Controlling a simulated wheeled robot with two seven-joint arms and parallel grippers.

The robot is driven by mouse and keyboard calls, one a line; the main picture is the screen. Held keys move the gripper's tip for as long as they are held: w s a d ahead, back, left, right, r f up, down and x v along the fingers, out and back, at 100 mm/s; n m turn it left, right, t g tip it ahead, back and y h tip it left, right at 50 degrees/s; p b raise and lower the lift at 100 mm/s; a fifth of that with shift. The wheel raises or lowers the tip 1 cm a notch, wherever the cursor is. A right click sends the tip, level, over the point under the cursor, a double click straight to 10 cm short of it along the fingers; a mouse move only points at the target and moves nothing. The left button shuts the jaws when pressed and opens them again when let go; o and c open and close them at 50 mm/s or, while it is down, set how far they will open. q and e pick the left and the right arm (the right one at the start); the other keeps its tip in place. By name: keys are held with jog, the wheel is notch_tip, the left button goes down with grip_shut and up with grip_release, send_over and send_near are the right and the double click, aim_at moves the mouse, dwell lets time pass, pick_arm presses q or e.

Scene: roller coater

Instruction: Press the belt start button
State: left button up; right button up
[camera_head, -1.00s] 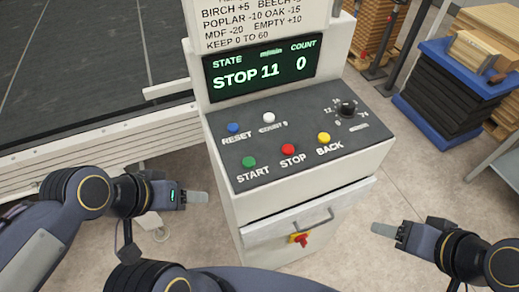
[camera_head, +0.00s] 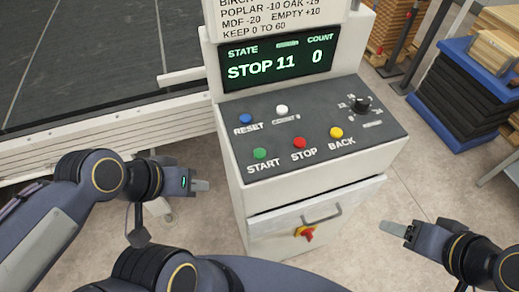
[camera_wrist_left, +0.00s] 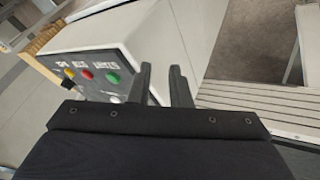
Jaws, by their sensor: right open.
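The green START button (camera_head: 260,154) is at the front left of the sloped dark panel (camera_head: 310,125), left of the red STOP button (camera_head: 299,142). The green button also shows in the left wrist view (camera_wrist_left: 112,79). My left gripper (camera_head: 200,186) is left of the console, lower than the panel in the picture and apart from the button. A gap shows between its two fingers in the left wrist view (camera_wrist_left: 163,85); it is open and empty. My right gripper (camera_head: 394,228) is open and empty, right of the console. The display (camera_head: 270,62) reads STOP 11, COUNT 0.
Yellow BACK (camera_head: 336,132), blue RESET (camera_head: 246,118) and white (camera_head: 282,109) buttons and a black knob (camera_head: 361,103) share the panel. A drawer handle (camera_head: 322,216) and red-yellow switch (camera_head: 305,233) are on the front. The belt (camera_head: 100,50) lies left; blue-topped stack (camera_head: 465,85) right.

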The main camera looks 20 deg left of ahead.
pick_arm(q)
grip_shut()
dwell(0.5)
dwell(0.8)
